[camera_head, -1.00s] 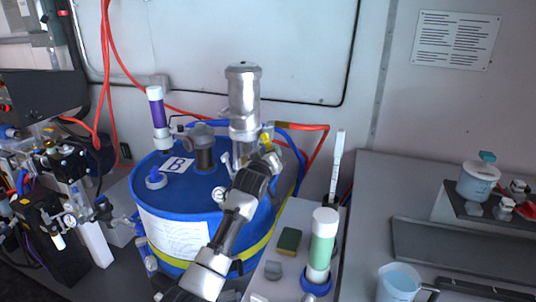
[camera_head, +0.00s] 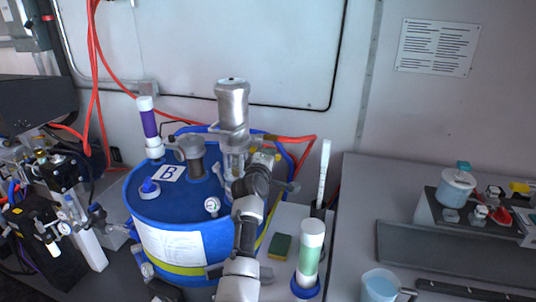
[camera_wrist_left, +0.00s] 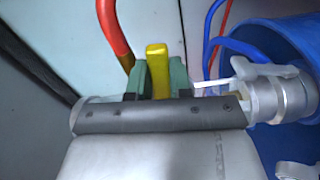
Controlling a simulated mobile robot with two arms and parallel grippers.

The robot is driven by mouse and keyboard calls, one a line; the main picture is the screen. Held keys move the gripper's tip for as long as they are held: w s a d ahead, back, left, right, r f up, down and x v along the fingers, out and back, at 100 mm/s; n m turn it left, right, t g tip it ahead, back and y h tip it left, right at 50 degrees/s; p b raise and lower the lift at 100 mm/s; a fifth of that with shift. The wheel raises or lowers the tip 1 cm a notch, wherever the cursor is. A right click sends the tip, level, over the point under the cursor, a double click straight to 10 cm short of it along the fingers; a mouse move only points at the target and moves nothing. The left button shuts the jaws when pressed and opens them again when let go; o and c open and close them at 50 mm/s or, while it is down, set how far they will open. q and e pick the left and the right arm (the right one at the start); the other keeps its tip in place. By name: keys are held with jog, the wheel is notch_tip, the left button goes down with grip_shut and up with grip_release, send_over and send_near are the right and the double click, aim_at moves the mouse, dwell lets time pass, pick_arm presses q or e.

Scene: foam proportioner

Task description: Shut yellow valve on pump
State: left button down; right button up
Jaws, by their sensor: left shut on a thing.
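The silver pump (camera_head: 232,105) stands upright on the blue drum (camera_head: 180,210) in the head view. The yellow valve handle (camera_wrist_left: 156,68) stands upright between the green fingertips of my left gripper (camera_wrist_left: 158,80), which is shut on it. In the head view, my left gripper (camera_head: 264,158) is at the right side of the pump, and its wrist hides most of the valve. My right gripper is in neither view.
A red hose (camera_head: 295,139) and blue hoses run behind the pump. A pressure gauge (camera_head: 212,205) sits on the drum. A green-and-white tube (camera_head: 310,250), a sponge (camera_head: 280,246) and a jug (camera_head: 380,285) are to the right. The grey bench (camera_head: 360,220) has some free room.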

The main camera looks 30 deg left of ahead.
pick_arm(q)
jog(key=shift+r+n+p, duration=0.35)
jog(key=shift+n+p, duration=0.15)
jog(key=shift+n, duration=0.3)
jog(key=c, duration=1.3)
grip_release()
jog(key=p+v, duration=0.6)
jog(key=v, duration=0.4)
jog(key=shift+s, duration=0.4)
